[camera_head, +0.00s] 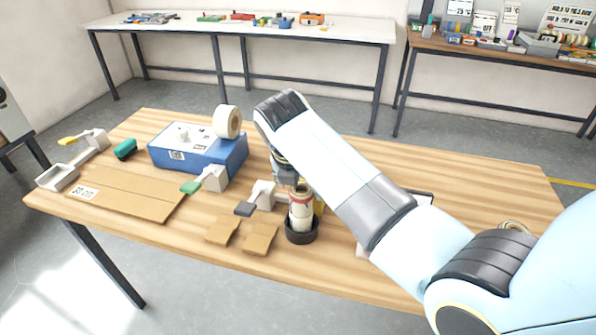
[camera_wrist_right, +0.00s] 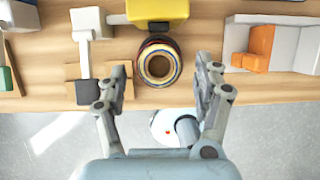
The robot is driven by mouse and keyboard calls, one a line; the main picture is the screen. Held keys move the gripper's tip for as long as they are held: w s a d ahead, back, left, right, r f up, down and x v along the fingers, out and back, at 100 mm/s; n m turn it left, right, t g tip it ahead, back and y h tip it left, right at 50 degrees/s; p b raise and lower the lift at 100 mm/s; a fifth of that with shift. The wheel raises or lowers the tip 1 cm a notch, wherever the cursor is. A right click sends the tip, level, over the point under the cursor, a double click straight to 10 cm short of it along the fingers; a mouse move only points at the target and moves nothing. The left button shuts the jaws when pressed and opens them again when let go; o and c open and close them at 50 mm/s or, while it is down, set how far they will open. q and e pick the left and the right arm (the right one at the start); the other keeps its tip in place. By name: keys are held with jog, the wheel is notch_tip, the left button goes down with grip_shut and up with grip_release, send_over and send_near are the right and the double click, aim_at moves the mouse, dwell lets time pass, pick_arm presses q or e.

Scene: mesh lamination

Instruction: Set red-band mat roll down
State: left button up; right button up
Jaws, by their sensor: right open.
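The red-band mat roll (camera_head: 301,210) is cream with a red band near its top. It stands upright in a round black holder (camera_head: 302,236) near the table's front edge. The right wrist view shows the roll (camera_wrist_right: 143,66) end-on from above, with its open core. My right gripper (camera_head: 290,176) is just above the roll, partly hidden by its own arm. In the right wrist view my right gripper (camera_wrist_right: 165,80) is open, with one finger on each side of the roll and visible gaps. My left gripper is not in view.
A yellow block (camera_wrist_right: 157,12) is close behind the roll. A grey-handled clamp (camera_head: 262,194) and small cardboard pieces (camera_head: 260,239) are at its left. A blue box (camera_head: 198,152) with a tape roll (camera_head: 227,122) stands farther left. The wooden table (camera_head: 480,180) has free room at the back right.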

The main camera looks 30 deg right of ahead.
jog(key=v, duration=0.5)
jog(key=shift+s, duration=0.1)
dwell(0.4)
